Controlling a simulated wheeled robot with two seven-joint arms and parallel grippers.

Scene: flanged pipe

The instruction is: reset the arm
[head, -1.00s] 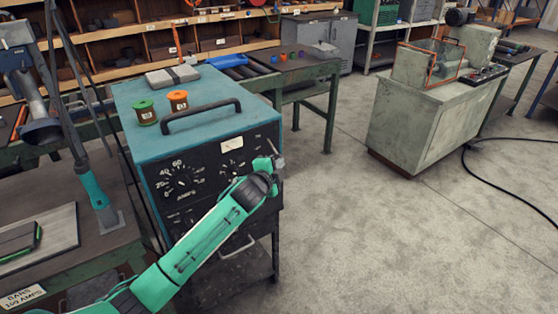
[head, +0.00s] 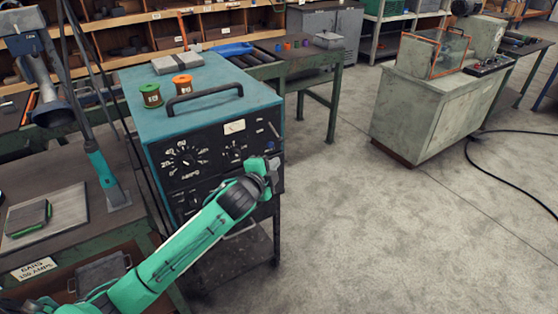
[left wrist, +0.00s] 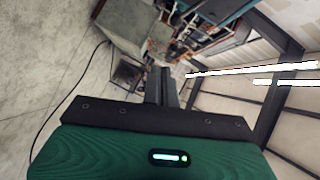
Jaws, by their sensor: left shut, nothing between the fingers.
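My green left arm reaches in from the bottom left of the head view. Its gripper (head: 273,176) is in front of the lower right part of the teal welding machine's (head: 205,112) dark dial panel. The gripper is small and partly turned away there; I cannot tell whether it touches the machine. In the left wrist view the dark fingers (left wrist: 161,86) are together, with nothing seen between them. My right gripper is not in view.
Two wire spools (head: 181,84) and a grey block (head: 178,64) rest on the machine. A workbench (head: 60,235) stands at the left. A grey cabinet (head: 422,115) with an orange-framed guard (head: 434,53) stands at the right. The concrete floor between is clear; a black cable (head: 472,160) lies far right.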

